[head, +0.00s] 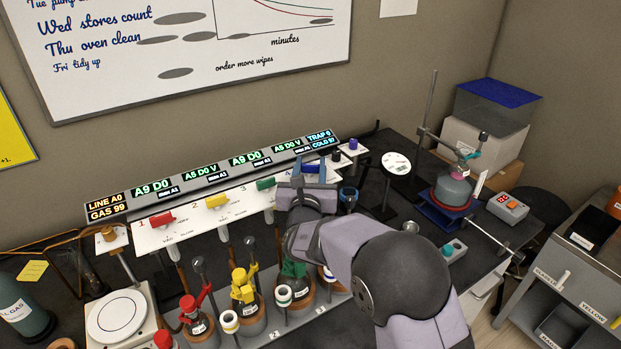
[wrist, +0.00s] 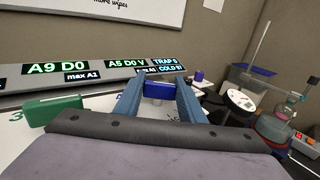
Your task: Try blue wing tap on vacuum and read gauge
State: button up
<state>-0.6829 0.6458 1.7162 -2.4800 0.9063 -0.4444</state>
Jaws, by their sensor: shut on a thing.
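The blue wing tap (wrist: 158,90) is between the two blue fingers of my gripper (wrist: 159,96) in the wrist view. My gripper is shut on it. In the head view my gripper (head: 310,176) hides most of the blue tap (head: 313,168) at the right end of the white panel. The round white gauge (head: 396,163) stands to the right of the panel, and also shows in the wrist view (wrist: 240,100). Its face is too small to read. The rightmost green readout (head: 287,146) above the panel shows A5 D0 V.
Red (head: 162,219), yellow (head: 217,201) and green (head: 266,184) taps sit leftward on the panel. Flasks with coloured clips stand in front. A blue knob (head: 353,144) is right of my gripper. A glass flask on a stand (head: 453,190) is farther right.

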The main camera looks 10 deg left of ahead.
jog(key=shift+r+n+g+y+b, duration=0.15)
jog(key=shift+n+y+b, duration=0.55)
jog(key=shift+b, duration=1.6)
jog(key=shift+f+n+g+y+b, duration=0.1)
jog(key=shift+n+g+y+b, duration=0.2)
jog(key=shift+y+b, duration=1.35)
jog(key=shift+r+n+h+b, duration=0.25)
jog(key=shift+n+h+b, duration=0.1)
jog(key=shift+b, duration=0.85)
jog(key=o, duration=1)
jog(key=shift+o, duration=0.2)
jog(key=shift+f, duration=0.2)
jog(key=shift+s+f, duration=0.1)
jog(key=shift+s, duration=0.15)
jog(key=b+v, duration=0.3)
jog(key=v, duration=0.4)
jog(key=shift+r, duration=0.2)
